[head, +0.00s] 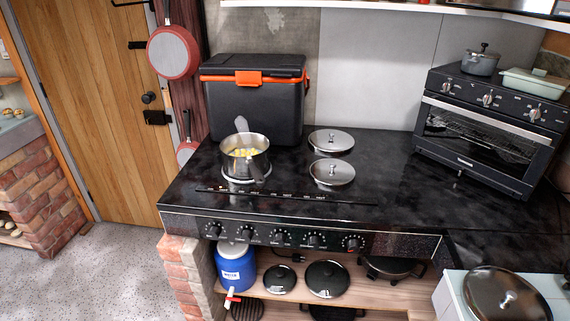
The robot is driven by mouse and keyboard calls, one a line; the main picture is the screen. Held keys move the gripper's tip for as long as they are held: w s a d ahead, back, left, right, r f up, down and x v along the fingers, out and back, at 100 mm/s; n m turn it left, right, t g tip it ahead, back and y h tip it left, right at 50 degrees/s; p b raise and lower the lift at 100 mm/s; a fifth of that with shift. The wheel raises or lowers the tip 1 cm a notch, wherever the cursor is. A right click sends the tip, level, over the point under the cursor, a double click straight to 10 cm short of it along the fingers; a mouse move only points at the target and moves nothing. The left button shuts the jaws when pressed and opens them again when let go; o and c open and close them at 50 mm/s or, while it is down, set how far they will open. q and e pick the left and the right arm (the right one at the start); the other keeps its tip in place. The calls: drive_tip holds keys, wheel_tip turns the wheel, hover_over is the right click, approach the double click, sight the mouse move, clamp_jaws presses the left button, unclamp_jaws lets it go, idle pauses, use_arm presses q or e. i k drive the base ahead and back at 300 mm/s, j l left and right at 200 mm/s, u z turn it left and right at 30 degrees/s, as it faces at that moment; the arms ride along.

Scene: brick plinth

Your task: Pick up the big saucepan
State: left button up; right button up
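A smaller grey lidded pot (480,63) stands on top of the oven at the right. Neither of my grippers is in view.
Two steel lids (331,141) (332,173) lie right of the saucepan. A black cool box (256,101) with an orange latch stands close behind it. A toaster oven (490,125) stands at the right. A blue container (236,268) and dark lidded pans (327,279) are on the shelf below.

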sight(245, 154)
drive_tip(key=i+j+z, duration=0.15)
drive_tip(key=j+z, duration=0.25)
drive_tip(key=i+j+z, duration=0.1)
drive_tip(key=j+z, duration=0.65)
drive_tip(key=i, duration=0.05)
